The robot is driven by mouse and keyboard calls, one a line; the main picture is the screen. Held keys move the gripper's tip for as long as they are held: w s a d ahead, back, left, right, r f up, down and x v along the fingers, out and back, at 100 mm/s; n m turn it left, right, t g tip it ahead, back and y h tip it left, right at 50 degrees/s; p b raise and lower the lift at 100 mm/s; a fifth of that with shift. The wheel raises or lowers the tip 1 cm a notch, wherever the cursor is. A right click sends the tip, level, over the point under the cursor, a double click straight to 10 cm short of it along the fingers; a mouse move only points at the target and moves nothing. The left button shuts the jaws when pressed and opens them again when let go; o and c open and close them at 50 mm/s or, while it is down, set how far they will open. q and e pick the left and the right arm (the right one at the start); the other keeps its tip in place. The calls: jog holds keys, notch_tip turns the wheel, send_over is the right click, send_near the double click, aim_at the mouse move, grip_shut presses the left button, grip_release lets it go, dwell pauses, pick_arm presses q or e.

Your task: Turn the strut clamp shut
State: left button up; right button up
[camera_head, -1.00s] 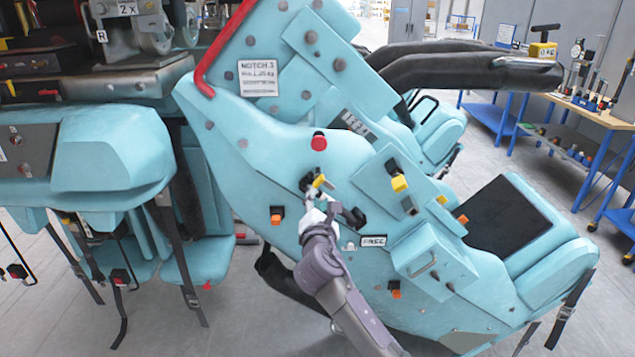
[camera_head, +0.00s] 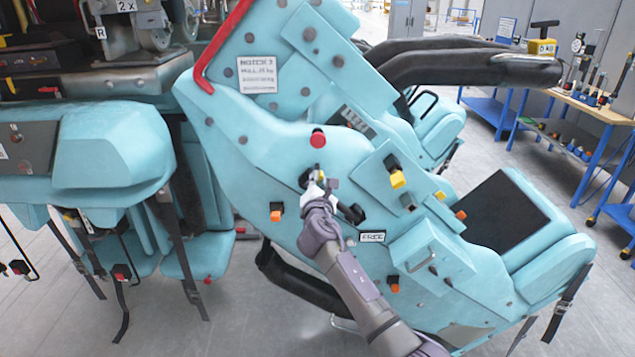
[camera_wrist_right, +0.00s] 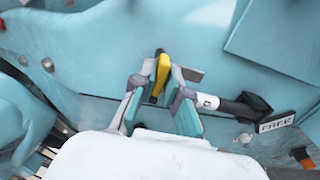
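The strut clamp's yellow lever (camera_wrist_right: 162,74) stands roughly upright in the right wrist view, on the turquoise side panel. My right gripper (camera_wrist_right: 162,70) has one finger on each side of this lever, with the tips close against it; it appears to grip it. In the head view my right gripper (camera_head: 315,186) covers most of the clamp, just below a red knob. A black and white strut end (camera_wrist_right: 240,106) lies to the right of the fingers, beside a label reading FREE (camera_head: 372,237). My left gripper is not in view.
A yellow-tipped black switch (camera_head: 397,179) and a box with a handle (camera_head: 430,262) project from the panel to the right. An orange knob (camera_head: 276,212) sits to the left. A blue workbench (camera_head: 590,108) stands far right, with open floor before it.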

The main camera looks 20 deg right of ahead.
grip_shut()
jog(key=shift+f+m+b, duration=0.15)
jog(key=shift+m+b, duration=5.7)
jog(key=shift+m, duration=2.95)
jog(key=o, duration=0.6)
grip_release()
